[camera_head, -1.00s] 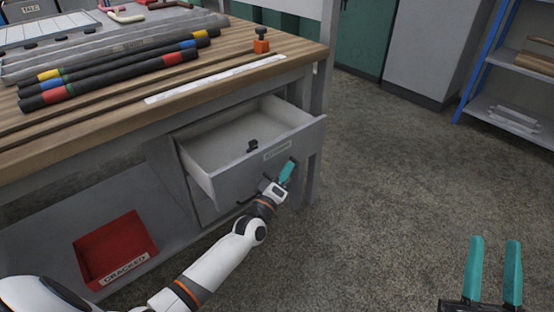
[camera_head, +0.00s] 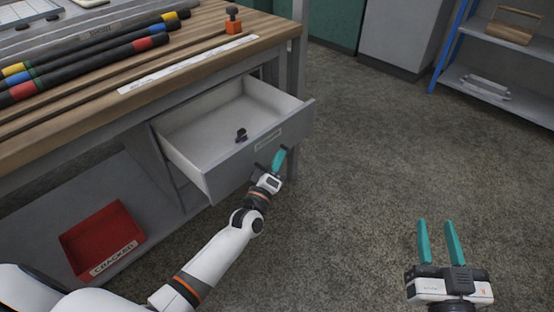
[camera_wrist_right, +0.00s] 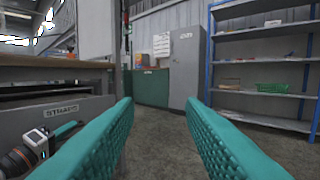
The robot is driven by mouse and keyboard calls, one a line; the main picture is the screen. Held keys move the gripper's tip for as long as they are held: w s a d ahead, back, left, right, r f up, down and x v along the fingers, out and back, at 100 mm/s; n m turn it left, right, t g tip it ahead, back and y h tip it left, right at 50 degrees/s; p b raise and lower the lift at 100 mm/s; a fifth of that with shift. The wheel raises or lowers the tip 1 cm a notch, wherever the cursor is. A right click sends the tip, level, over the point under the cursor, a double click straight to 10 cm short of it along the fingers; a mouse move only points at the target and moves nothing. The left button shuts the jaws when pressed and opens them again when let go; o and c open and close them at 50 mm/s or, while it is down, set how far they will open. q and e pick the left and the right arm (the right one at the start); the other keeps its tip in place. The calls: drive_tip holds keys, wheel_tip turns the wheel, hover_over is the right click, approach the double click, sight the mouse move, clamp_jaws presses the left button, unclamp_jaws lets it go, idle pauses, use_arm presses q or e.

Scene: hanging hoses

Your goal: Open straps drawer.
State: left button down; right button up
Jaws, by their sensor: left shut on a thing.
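The straps drawer (camera_head: 222,172) under the workbench stands pulled out in the head view, with a small black object (camera_head: 241,135) inside it. Its front shows in the right wrist view with a STRAPS label (camera_wrist_right: 62,111). My left gripper (camera_head: 279,160) is at the drawer front, just below the label, shut on the drawer's handle, which is mostly hidden by the fingers. My right gripper (camera_head: 437,243) is open and empty over the floor, well to the right of the drawer. Its two teal fingers (camera_wrist_right: 160,140) stand apart in the right wrist view.
The workbench (camera_head: 205,52) carries striped hoses (camera_head: 90,62), a white ruler strip (camera_head: 185,63) and an orange block with a black knob (camera_head: 233,26). A red CRACKED bin (camera_head: 103,240) sits on the lower shelf. Blue-framed shelving (camera_head: 440,50) stands far right. The floor between is clear.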

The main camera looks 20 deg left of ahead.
use_arm(q)
drive_tip(key=c, duration=1.5)
unclamp_jaws()
